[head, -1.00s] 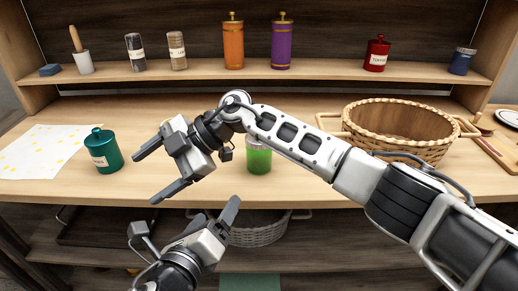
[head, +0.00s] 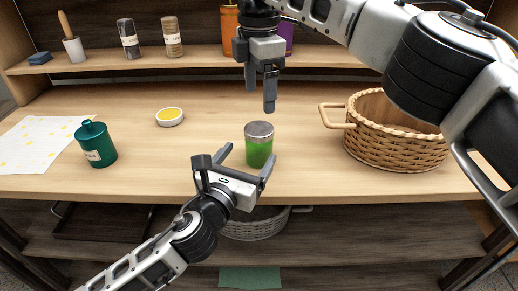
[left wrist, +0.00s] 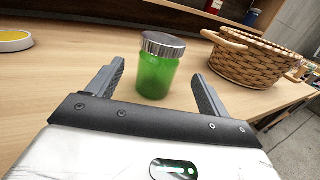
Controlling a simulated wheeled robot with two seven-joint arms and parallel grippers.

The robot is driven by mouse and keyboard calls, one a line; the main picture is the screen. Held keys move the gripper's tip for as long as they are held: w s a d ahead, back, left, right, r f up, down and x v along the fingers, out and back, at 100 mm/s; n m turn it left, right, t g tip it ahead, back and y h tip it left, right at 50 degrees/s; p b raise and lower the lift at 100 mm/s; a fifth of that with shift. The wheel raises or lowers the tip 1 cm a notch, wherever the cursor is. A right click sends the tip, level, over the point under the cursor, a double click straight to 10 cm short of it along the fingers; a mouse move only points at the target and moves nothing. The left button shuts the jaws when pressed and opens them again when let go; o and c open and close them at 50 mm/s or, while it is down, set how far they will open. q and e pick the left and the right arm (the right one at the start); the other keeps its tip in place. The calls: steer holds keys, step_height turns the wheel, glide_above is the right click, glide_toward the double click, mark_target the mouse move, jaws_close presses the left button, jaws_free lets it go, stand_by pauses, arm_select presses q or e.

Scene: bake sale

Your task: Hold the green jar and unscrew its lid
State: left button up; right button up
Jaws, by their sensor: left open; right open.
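The green jar (head: 259,150) stands upright on the table, with its grey metal lid (head: 259,129) on top. In the left wrist view the green jar (left wrist: 155,76) and its lid (left wrist: 163,44) show just beyond and between the finger ends. My left gripper (head: 247,165) is open at the front side of the jar, its fingers pointing toward it; I see no grip on it. My right gripper (head: 260,98) is open, pointing down above the lid, with a gap between its fingertips and the lid.
A wicker basket (head: 392,153) stands right of the jar. A small white bowl with yellow contents (head: 170,117) is behind left. A shelf (head: 200,57) with several containers runs along the back.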

mark_target(259, 128)
arm_select(q)
steer(key=x, duration=0.7)
steer(key=shift+w+d, duration=0.1)
steer(key=shift+w, duration=0.3)
jaws_close()
arm_select(e)
steer(key=shift+f, duration=4.05)
